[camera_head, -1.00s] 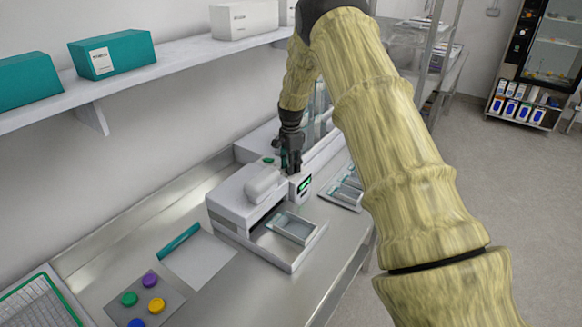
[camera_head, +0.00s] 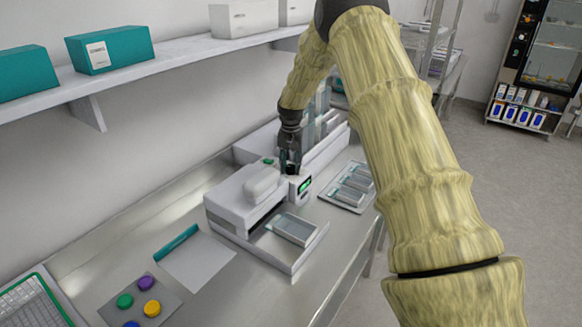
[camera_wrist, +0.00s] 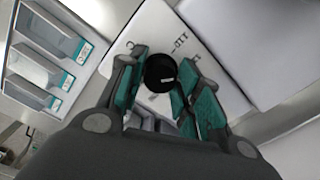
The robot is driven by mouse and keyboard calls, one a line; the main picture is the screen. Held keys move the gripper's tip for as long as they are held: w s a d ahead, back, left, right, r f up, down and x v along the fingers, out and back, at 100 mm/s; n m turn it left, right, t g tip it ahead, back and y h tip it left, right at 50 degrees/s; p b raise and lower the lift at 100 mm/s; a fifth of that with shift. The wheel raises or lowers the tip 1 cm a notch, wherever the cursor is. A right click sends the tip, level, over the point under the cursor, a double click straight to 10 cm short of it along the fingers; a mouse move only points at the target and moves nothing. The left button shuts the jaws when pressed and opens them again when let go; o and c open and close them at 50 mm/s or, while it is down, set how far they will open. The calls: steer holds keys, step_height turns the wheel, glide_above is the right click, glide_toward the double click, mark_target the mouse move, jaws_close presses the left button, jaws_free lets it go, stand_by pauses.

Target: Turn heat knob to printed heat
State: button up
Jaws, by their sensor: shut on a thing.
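The heat knob (camera_wrist: 160,72) is black and round with a small pale mark. It stands on a white panel with printed lettering (camera_wrist: 180,42) around it in the wrist view. My gripper (camera_wrist: 160,85) points down with its teal-lined fingers on either side of the knob, shut on it. In the head view my gripper (camera_head: 290,165) is at the back right of the white machine (camera_head: 235,205), beside its small green-lit display (camera_head: 304,186). The knob is mostly hidden there. The lettering is too small and partly covered to read fully.
A tray with several clear cassettes (camera_head: 350,185) lies right of the machine. An open drawer (camera_head: 293,230) holds another cassette at the front. Several coloured buttons (camera_head: 146,282) and a pale sheet (camera_head: 200,262) lie to the left. A shelf (camera_head: 160,72) runs above along the wall.

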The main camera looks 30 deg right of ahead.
mark_target(291, 166)
steer(key=shift+w+d+r+n, duration=0.1)
steer(key=shift+r+n, duration=0.05)
steer(key=shift+n, duration=0.95)
steer(key=o, duration=1.1)
steer(key=shift+c, duration=0.2)
step_height(291, 166, up, 12)
